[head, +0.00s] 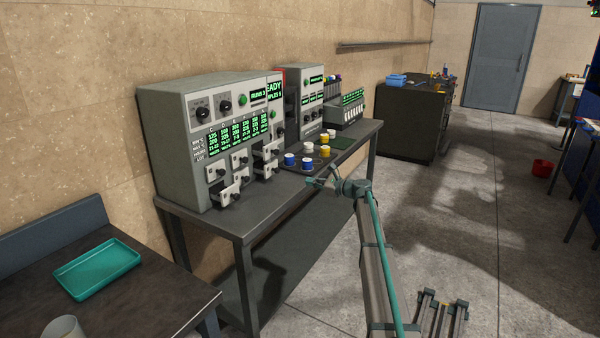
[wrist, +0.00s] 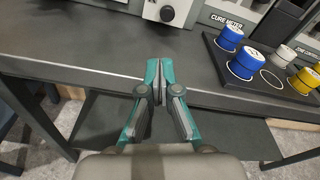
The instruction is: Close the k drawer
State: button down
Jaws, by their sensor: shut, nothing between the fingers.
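The grey press machine (head: 173,135) stands on the dark bench, with small drawers with black knobs low on its front. A lower left drawer (head: 230,194) and a lower right drawer (head: 266,171) stick out from the front. I cannot read which drawer is k. In the wrist view, one pale drawer front with a black knob (wrist: 166,13) shows at the top edge. My gripper (wrist: 159,72) has teal fingertips shut together with nothing between them. It is over the bench's front edge, apart from that drawer. In the head view, my gripper (head: 314,183) is right of the drawers.
A dark tray (wrist: 284,88) with blue, yellow and white pots lies on the bench, right of my gripper. The cure meter (head: 303,103) and a rack unit (head: 346,108) stand behind it. A teal tray (head: 97,268) lies on the near table. Bare bench (wrist: 80,45) lies left of my gripper.

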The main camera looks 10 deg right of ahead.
jog(key=m, duration=0.2)
jog(key=m+p, duration=0.2)
jog(key=p, duration=0.1)
send_near(278, 170)
jog(key=shift+t, duration=0.4)
jog(key=x, duration=0.7)
jog(key=shift+d+f, duration=0.1)
jog(key=shift+f, duration=0.3)
